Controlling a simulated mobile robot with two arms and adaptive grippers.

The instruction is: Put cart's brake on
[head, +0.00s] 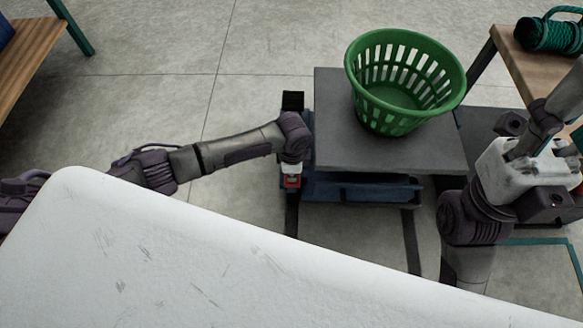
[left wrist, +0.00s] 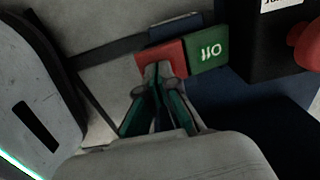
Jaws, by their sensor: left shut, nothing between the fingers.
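The cart has a grey flat top (head: 325,125) and a blue base (head: 365,188). At its left side, low down, is a small red brake part (head: 292,182), partly hidden by my left wrist. In the left wrist view, the red brake part (left wrist: 175,54) sits beside a green part (left wrist: 208,54) with white lettering. My left gripper (left wrist: 157,82) is shut and empty, its teal-edged fingers pointing at the red part. The fingertips overlap its lower edge; I cannot tell whether they touch it.
A green basket (head: 402,118) stands on the cart top. A black box with a red knob (left wrist: 305,45) is close to the pedals. The floor between is clear.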

